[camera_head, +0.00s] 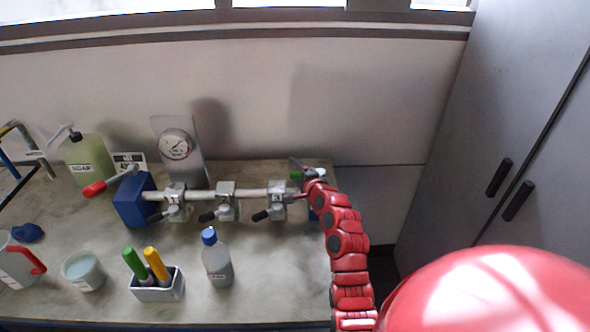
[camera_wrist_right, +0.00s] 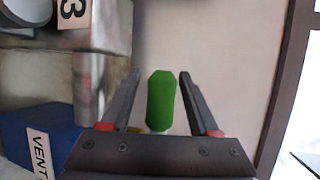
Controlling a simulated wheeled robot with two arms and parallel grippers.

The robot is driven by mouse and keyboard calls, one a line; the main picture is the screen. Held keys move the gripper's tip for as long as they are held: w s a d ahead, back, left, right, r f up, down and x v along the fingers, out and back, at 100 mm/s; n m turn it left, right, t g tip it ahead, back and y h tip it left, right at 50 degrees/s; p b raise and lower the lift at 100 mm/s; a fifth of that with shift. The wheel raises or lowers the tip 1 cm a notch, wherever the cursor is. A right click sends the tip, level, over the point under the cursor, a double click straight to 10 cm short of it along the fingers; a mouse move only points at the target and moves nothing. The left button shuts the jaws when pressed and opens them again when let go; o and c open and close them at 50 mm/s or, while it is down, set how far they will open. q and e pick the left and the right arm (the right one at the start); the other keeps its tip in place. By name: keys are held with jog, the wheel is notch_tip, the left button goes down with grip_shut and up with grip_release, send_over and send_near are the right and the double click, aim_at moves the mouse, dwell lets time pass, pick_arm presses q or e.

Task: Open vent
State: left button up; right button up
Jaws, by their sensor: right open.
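A green vent handle (camera_wrist_right: 161,100) stands between the two dark fingers of my right gripper (camera_wrist_right: 159,74) in the right wrist view. A gap shows on each side of the handle. The fingers are open and do not visibly touch it. A blue block (camera_wrist_right: 50,140) with a white VENT label lies at the lower left of that view. In the head view, my right gripper (camera_head: 303,167) is at the right end of the pipe line. Only a little of the green handle (camera_head: 296,175) shows there, and the arm hides most of the block. My left gripper is not in view.
A pipe with several black-handled valves (camera_head: 227,200) runs left to a blue box (camera_head: 133,200) with a red-tipped lever (camera_head: 95,188). A gauge (camera_head: 177,146) stands behind. A bottle (camera_head: 216,260), a marker holder (camera_head: 158,285) and a beaker (camera_head: 83,271) stand in front. Grey cabinets (camera_head: 455,130) are right.

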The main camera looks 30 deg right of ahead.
grip_shut()
dwell(0.3)
dwell(1.1)
